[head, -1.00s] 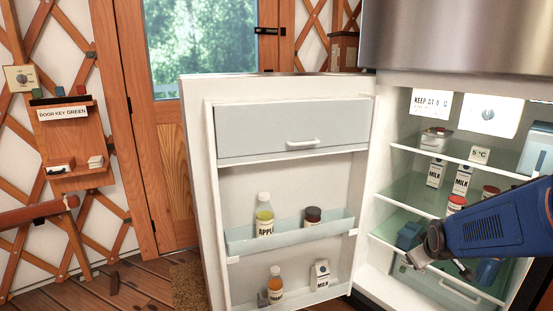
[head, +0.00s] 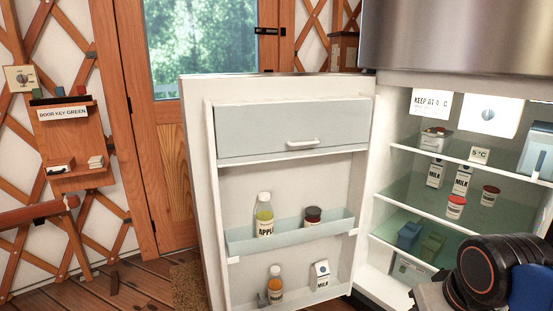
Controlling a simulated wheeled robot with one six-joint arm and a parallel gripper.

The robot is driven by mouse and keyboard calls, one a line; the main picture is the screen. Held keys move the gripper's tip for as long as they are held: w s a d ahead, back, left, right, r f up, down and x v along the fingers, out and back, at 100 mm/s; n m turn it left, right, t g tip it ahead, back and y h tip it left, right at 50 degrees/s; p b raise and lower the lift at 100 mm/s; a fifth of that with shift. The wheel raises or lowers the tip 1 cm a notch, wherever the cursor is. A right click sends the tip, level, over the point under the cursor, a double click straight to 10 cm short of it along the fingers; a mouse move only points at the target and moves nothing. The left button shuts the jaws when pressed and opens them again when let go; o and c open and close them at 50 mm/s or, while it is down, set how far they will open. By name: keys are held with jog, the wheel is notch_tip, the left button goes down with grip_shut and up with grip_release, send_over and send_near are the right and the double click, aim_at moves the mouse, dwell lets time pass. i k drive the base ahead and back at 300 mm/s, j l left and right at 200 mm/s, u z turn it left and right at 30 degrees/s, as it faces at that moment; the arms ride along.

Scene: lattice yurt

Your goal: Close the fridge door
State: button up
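The fridge door (head: 290,180) stands wide open in the head view, hinged near the fridge's left side, with its inner side facing me. Its inside has a lidded compartment (head: 292,132) with a white handle and two racks holding bottles, a jar and a milk carton. The open fridge interior (head: 440,205) shows at right, with glass shelves. My arm is at the bottom right, in front of the lower shelves, apart from the door. My gripper's fingers are not visible, so its opening cannot be seen.
Milk cartons (head: 436,172) and red-lidded jars (head: 456,207) stand on a fridge shelf. A wooden door (head: 165,160) with a window is behind. A wall board (head: 75,150) labelled "DOOR KEY GREEN" hangs at left. Wooden floor (head: 110,290) shows at lower left.

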aim_at(226, 191)
jog(key=i+u, duration=0.1)
jog(key=u, duration=0.8)
jog(key=i+l+u, duration=0.15)
jog(key=u, duration=0.3)
jog(key=l+u, duration=0.1)
jog(key=u, duration=0.35)
